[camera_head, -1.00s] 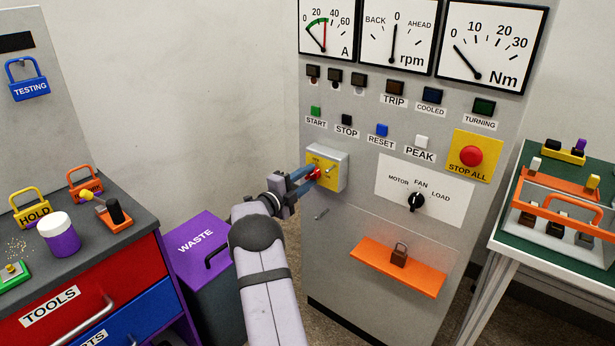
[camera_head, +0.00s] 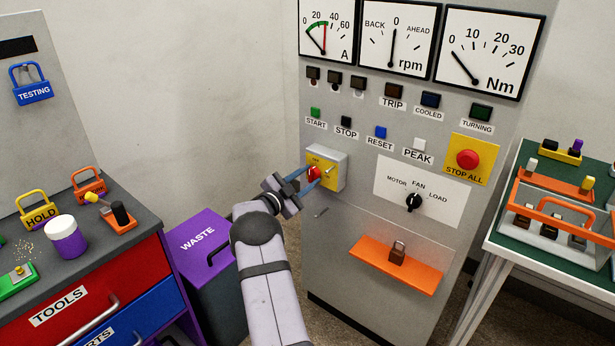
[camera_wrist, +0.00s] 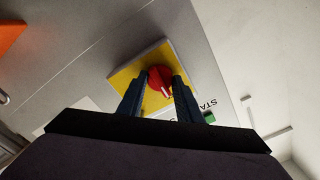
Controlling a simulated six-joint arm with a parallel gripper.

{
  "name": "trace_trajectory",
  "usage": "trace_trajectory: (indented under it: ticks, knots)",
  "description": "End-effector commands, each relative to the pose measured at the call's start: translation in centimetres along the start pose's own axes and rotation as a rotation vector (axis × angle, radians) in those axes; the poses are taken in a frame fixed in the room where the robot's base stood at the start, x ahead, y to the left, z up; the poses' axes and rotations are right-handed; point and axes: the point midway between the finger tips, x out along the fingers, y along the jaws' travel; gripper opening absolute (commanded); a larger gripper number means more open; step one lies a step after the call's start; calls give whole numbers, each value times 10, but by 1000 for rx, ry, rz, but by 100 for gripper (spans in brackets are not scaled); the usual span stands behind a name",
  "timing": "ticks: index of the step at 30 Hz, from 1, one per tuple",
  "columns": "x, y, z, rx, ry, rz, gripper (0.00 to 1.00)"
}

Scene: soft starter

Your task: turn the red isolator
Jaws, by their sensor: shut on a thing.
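The red isolator (camera_head: 313,174) is a round red knob on a yellow plate (camera_head: 328,181), on the front of a small grey box at the left of the cabinet. In the wrist view the red knob (camera_wrist: 160,80) shows a pale bar across its face, on the yellow plate (camera_wrist: 122,77). My gripper (camera_head: 308,180) reaches it from the left, its blue fingers on either side of the knob. In the wrist view my gripper (camera_wrist: 158,92) is shut on the knob. The lettering on the plate is too small to read.
A padlock (camera_head: 397,252) stands on the orange shelf (camera_head: 375,267) below right. The fan selector (camera_head: 413,202) and the STOP ALL button (camera_head: 468,159) are to the right. A small metal pin (camera_head: 320,212) sticks out below the box. The purple waste bin (camera_head: 205,248) stands left of my arm.

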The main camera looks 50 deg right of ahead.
Motion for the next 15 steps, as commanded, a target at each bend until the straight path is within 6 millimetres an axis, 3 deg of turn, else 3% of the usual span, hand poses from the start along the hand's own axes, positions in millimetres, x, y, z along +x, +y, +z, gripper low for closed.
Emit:
trace_trajectory:
  ticks: [15]
  knots:
    - [0, 0, 1, -36, -1, -1, 10]
